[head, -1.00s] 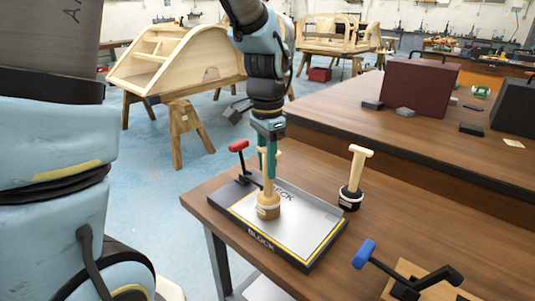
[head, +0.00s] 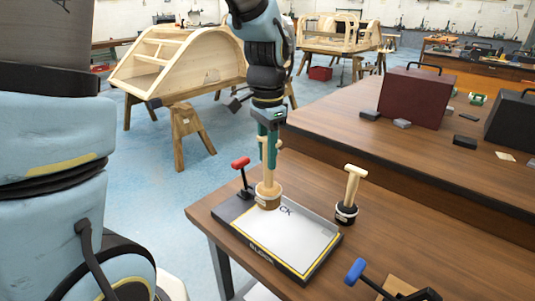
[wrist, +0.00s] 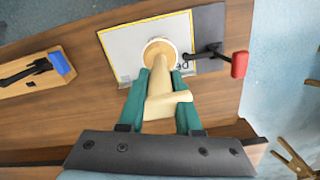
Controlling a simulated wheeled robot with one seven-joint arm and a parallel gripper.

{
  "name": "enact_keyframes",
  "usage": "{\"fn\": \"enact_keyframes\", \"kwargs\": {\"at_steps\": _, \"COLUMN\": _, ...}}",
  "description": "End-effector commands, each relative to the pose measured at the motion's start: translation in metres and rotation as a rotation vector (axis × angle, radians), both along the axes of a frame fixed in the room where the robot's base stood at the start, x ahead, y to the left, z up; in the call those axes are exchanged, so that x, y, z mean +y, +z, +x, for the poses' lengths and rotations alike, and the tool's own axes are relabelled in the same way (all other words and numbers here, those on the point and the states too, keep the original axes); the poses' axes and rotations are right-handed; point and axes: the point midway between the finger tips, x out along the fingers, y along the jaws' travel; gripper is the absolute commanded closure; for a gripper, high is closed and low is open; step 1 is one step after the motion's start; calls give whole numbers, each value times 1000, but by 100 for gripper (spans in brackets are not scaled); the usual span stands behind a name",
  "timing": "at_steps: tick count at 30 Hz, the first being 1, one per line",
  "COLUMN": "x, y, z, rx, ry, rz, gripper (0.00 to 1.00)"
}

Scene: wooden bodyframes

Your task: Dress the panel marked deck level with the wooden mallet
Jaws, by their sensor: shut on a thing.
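My gripper (head: 268,125) has its teal fingers shut on a pale wooden mallet (head: 267,190), held upright with its round head down. In the wrist view, my gripper (wrist: 163,100) grips the mallet (wrist: 160,50) by the handle, below a crosspiece. The mallet head is over the far part of a pale panel (head: 290,240) in a dark, yellow-lined frame; I cannot tell whether it touches. The panel's face shows letters ending in "CK", the start hidden by the mallet. The frame's front edge seems to read "BLOCK". The panel also shows in the wrist view (wrist: 122,48).
A red-handled clamp (head: 241,165) stands at the frame's far left corner, close to the mallet. A second mallet-like tool (head: 349,195) with a dark-banded base stands right of the frame. A blue-handled clamp (head: 355,270) is at front right. Bare tabletop (head: 400,245) lies between.

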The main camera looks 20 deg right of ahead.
Motion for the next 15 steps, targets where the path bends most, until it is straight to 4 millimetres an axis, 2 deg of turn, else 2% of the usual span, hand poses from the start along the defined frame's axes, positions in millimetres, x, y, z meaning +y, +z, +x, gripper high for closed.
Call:
{"fn": "enact_keyframes", "kwargs": {"at_steps": 5, "x": 6, "y": 3, "z": -6, "rx": -1, "ry": 0, "rz": -1, "gripper": 100}}
{"fn": "enact_keyframes", "kwargs": {"at_steps": 15, "x": 48, "y": 19, "z": -51, "rx": -1, "ry": 0, "rz": -1, "gripper": 100}}
